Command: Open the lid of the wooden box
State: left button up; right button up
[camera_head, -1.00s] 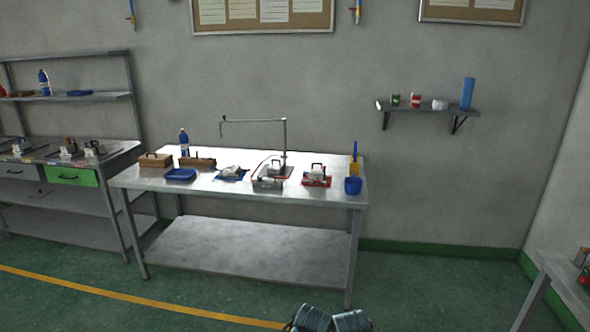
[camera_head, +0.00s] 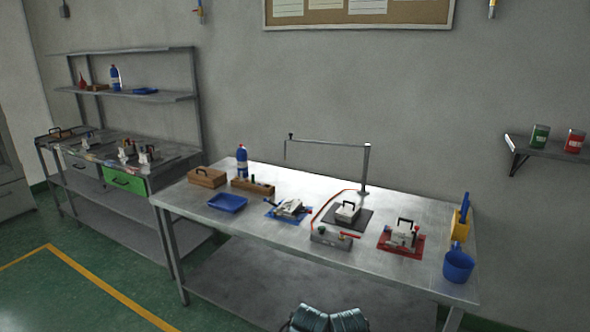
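A wooden box (camera_head: 207,178) with a dark handle on top stands at the left end of the metal table (camera_head: 160,197). Its lid looks shut. Another wooden holder (camera_head: 253,188) with small dark items in it sits just right of the box. A second box-like wooden thing with a dark handle (camera_head: 62,133) is on the far left bench; it is too small to tell more. Neither of my grippers shows; only dark ribbed parts that move with my view appear at the bottom edge, well away from the box.
A blue tray (camera_head: 228,203) lies in front of the box, and a blue bottle (camera_head: 242,160) stands behind. Mould parts, a thin metal stand (camera_head: 365,165) and a blue cup (camera_head: 458,267) occupy the table further right. Green floor lies open at the front left.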

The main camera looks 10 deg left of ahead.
aim_at(204, 175)
jog(key=i+j+u, duration=0.15)
jog(key=i+u, duration=0.2)
jog(key=i, duration=0.15)
jog(key=i+u, duration=0.4)
jog(key=i, duration=0.15)
jog(key=i+j+z, duration=0.25)
jog(key=i+j, duration=0.45)
jog(key=i+j+z, duration=0.15)
jog(key=j+z, duration=0.15)
jog(key=i+j+z, duration=0.15)
jog(key=j+z, duration=0.15)
jog(key=j, duration=0.15)
jog(key=j+z, duration=0.35)
jog(key=i+j+z, duration=0.1)
jog(key=j+z, duration=0.2)
jog(key=j, duration=0.15)
